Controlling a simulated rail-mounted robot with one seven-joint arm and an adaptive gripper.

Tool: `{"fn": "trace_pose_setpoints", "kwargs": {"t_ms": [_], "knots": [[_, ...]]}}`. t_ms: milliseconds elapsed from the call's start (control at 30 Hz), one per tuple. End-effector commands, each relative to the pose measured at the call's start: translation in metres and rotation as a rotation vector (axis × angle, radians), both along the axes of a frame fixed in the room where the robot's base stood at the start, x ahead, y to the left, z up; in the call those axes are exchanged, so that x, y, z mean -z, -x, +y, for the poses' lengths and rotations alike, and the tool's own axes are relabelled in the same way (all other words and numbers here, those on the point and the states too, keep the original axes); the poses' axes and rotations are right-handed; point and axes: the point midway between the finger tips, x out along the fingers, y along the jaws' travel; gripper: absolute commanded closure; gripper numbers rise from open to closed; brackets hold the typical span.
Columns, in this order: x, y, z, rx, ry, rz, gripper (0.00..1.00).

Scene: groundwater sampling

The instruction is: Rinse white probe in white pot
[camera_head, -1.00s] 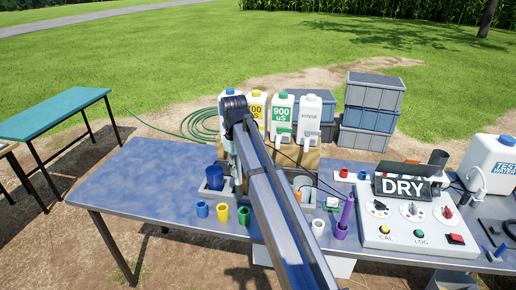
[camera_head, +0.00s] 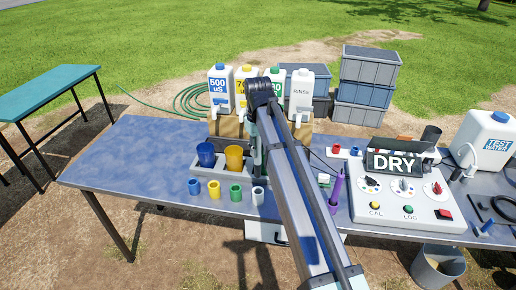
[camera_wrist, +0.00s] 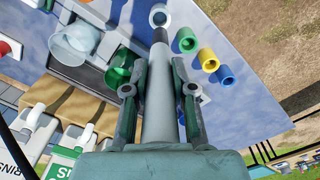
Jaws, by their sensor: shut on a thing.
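My gripper (camera_wrist: 160,92) is shut on the white probe (camera_wrist: 158,110), a pale grey-white rod with a dark lower end, in the wrist view. The dark end points at the small white pot (camera_wrist: 159,10); I cannot tell if it is above the mouth or inside. In the head view the small white pot (camera_head: 258,196) stands at the right end of the front row of small pots. There my gripper (camera_head: 256,152) is partly hidden behind my arm. A larger whitish, see-through pot (camera_wrist: 75,40) stands in the back row in the wrist view.
Small blue (camera_head: 194,187), yellow (camera_head: 214,189) and green (camera_head: 235,192) pots line the front edge. Larger blue (camera_head: 206,156) and yellow (camera_head: 234,158) pots stand behind. Bottles (camera_head: 301,92) stand at the back. A purple probe (camera_head: 338,190) and a DRY meter (camera_head: 394,162) are right.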

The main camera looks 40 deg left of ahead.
Motion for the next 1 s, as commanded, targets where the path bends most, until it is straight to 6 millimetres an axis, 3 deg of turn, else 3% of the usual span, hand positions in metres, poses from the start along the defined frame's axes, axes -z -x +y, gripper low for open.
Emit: {"fn": "trace_pose_setpoints", "kwargs": {"t_ms": [600, 1000], "knots": [[0.051, 0.0, 0.0, -0.001, 0.001, 0.0, 1.0], [0.06, 0.0, 0.0, 0.0, -0.001, 0.0, 1.0]]}}
